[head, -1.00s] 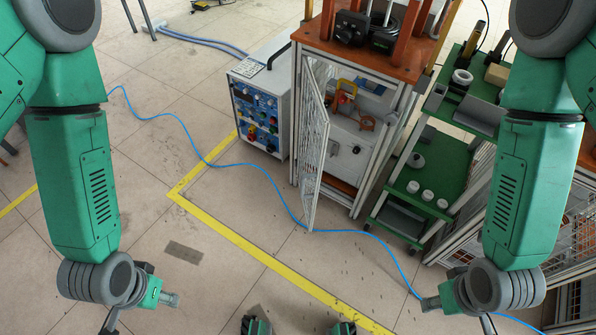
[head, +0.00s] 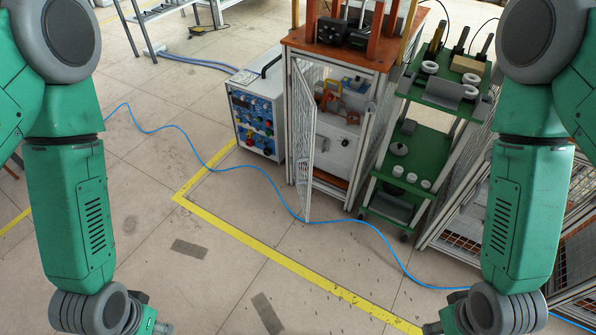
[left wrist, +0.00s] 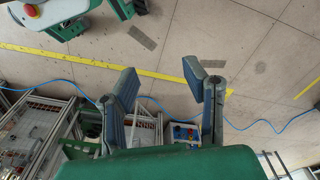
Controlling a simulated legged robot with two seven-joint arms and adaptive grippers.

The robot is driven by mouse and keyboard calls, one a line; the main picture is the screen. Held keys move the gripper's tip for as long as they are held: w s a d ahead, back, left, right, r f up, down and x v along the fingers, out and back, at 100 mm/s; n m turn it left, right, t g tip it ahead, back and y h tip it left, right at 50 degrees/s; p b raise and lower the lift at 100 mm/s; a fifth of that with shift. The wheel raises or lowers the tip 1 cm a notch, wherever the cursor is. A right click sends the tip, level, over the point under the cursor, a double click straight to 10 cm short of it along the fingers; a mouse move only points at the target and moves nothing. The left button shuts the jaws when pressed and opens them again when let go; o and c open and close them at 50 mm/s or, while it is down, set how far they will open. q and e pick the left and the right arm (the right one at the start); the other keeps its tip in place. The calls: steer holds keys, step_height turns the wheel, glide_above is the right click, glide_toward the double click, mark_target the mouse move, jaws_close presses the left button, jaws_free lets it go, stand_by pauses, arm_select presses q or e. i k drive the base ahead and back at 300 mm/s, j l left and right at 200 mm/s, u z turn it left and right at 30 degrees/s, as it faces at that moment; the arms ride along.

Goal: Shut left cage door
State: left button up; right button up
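The left cage door (head: 303,140) is a narrow, light-framed mesh panel on the left front of the cage (head: 368,140) under an orange top. It stands swung open towards me, and the inside of the cage shows beside it. My left gripper (left wrist: 162,82) is open and empty in the left wrist view, its two dark fingers spread apart above the floor. It is well away from the door. In the head view only my wrists show at the bottom edge; both grippers are cut off below, and my right gripper is hidden.
A control box (head: 256,115) with coloured knobs stands left of the cage. A green shelf cart (head: 400,165) stands to its right, with mesh fencing (head: 470,205) beyond. A blue cable (head: 255,168) crosses the floor past the door's foot. The floor with yellow tape (head: 270,258) is otherwise open.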

mark_target(296, 68)
steer(key=k, duration=0.1)
steer(key=i+j+z, duration=0.2)
steer(key=i, duration=0.35)
steer(key=i+j+z, duration=0.2)
steer(key=i+j, duration=0.25)
